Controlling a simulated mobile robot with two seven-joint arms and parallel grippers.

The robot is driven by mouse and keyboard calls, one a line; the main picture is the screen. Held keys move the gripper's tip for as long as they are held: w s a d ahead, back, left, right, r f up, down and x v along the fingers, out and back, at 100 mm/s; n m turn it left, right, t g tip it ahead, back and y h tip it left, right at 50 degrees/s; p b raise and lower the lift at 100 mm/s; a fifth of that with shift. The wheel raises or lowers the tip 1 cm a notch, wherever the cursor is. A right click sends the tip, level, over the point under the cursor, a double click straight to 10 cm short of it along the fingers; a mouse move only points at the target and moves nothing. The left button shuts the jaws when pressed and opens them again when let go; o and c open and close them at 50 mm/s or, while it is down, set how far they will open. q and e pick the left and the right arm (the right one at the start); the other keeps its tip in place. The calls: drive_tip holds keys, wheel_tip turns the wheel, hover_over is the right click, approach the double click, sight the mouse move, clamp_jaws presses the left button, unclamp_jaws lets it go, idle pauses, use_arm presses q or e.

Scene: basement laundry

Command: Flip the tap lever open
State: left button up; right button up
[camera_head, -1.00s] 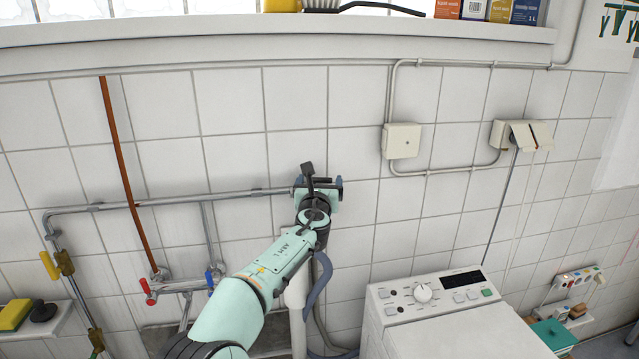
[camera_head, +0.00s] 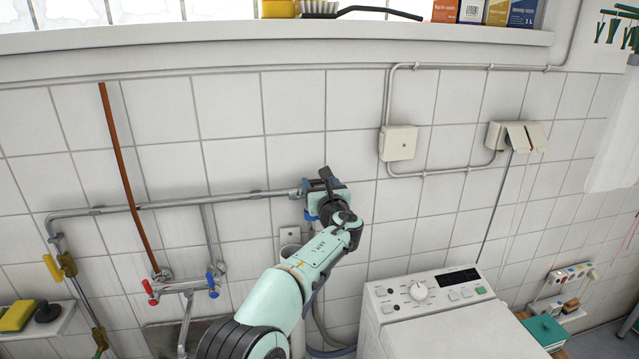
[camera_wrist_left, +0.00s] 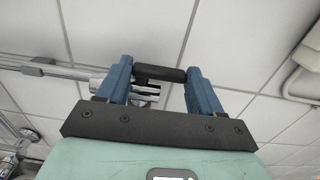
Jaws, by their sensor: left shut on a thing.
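The tap (camera_wrist_left: 146,92) is a chrome fitting at the right end of a wall pipe. Its dark lever (camera_wrist_left: 160,74) shows in the left wrist view as a short black bar lying across between the two blue fingers. My left gripper (camera_wrist_left: 158,80) is shut on this lever, one finger at each end of the bar. In the head view my left gripper (camera_head: 318,198) is at the wall, at the pipe's right end, and hides most of the tap and lever. My right gripper is in neither view.
The grey pipe (camera_head: 220,197) runs left along the tiles. A mixer with red and blue handles (camera_head: 184,287) is at lower left. A washing machine (camera_head: 430,310) stands at lower right. A junction box (camera_head: 398,143) and a shelf (camera_head: 280,38) are above.

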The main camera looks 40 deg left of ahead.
use_arm(q)
drive_tip(key=o, duration=1.1)
drive_tip(key=shift+c, duration=0.2)
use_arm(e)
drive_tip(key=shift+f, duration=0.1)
use_arm(q)
drive_tip(key=shift+s+d+f, duration=0.1)
drive_tip(key=shift+s+d, duration=0.05)
drive_tip(key=shift+d, duration=0.1)
drive_tip(key=b+v, duration=0.4)
drive_tip(key=v, duration=0.8)
drive_tip(key=shift+s+d, duration=0.3)
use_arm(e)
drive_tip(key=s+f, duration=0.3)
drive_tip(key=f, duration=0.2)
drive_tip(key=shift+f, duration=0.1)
